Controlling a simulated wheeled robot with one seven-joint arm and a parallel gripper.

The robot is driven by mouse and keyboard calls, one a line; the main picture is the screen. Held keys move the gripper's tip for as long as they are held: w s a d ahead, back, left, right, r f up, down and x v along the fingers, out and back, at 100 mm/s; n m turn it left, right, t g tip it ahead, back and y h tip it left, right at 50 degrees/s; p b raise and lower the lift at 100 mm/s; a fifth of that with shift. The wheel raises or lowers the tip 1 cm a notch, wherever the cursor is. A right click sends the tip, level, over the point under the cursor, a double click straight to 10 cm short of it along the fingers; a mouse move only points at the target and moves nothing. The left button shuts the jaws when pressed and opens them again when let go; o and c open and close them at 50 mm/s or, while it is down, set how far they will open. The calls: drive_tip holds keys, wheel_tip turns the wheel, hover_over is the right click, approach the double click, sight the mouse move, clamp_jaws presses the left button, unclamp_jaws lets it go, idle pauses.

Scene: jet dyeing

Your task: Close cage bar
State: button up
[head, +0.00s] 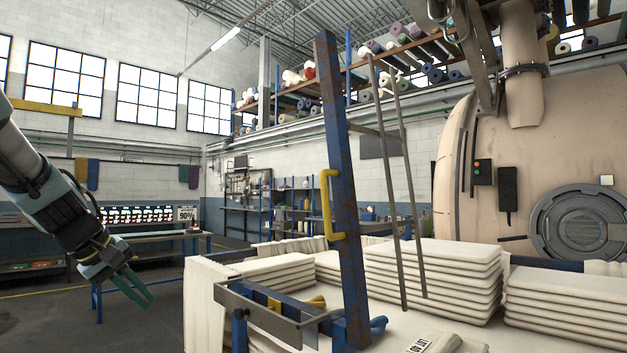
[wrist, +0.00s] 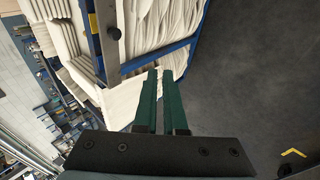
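The cage bar (head: 345,195) is a rusty blue bar with a yellow handle (head: 328,205). In the head view it stands raised, leaning slightly left at the top, with its lower end near a blue pivot at the cage's front. A grey metal bracket (head: 265,318) with blue and yellow parts sits left of its foot. My gripper (head: 140,290) is left of the cage, well apart from the bar and handle, with its green fingers pointing down and right. In the wrist view the fingers (wrist: 161,100) show a narrow gap with nothing between them.
The cage holds stacks of folded white cloth (head: 433,268), with more cloth draped over its left side. A grey ladder (head: 395,180) stands behind the bar. A large beige vessel (head: 560,140) is at the right. A blue-legged table (head: 150,238) stands behind my gripper. Grey floor (wrist: 255,80) is clear beside the cage.

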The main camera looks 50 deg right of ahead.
drive_tip(key=s+d+r+h+b, duration=0.1)
drive_tip(key=d+r, duration=0.2)
drive_tip(key=d, duration=0.2)
drive_tip(key=d+r+g+h, duration=0.1)
drive_tip(key=d+r+h, duration=0.1)
drive_tip(key=d+r, duration=0.2)
drive_tip(key=s+d+r+g+h+b, duration=0.1)
drive_tip(key=d+r+h, duration=0.1)
drive_tip(key=d, duration=0.4)
drive_tip(key=shift+s+d+r+m+b, duration=0.2)
drive_tip(key=shift+s+r+m+b, duration=0.15)
drive_tip(key=shift+r, duration=0.4)
clamp_jaws()
drive_tip(key=s+d+r+m+g+h+b, duration=0.1)
drive_tip(key=s+d+r+g+h, duration=0.2)
drive_tip(key=r, duration=0.5)
drive_tip(key=s+d+r+m+g+h+b, duration=0.1)
drive_tip(key=s+d+r+g+h, duration=0.1)
drive_tip(key=s+d+r, duration=0.5)
drive_tip(key=s+d+r+p, duration=0.2)
drive_tip(key=s+d+p, duration=0.1)
drive_tip(key=d+p, duration=0.3)
drive_tip(key=shift+x, duration=0.8)
drive_tip(key=shift+r+n, duration=0.15)
drive_tip(key=shift+n, duration=0.1)
drive_tip(key=shift+s, duration=0.15)
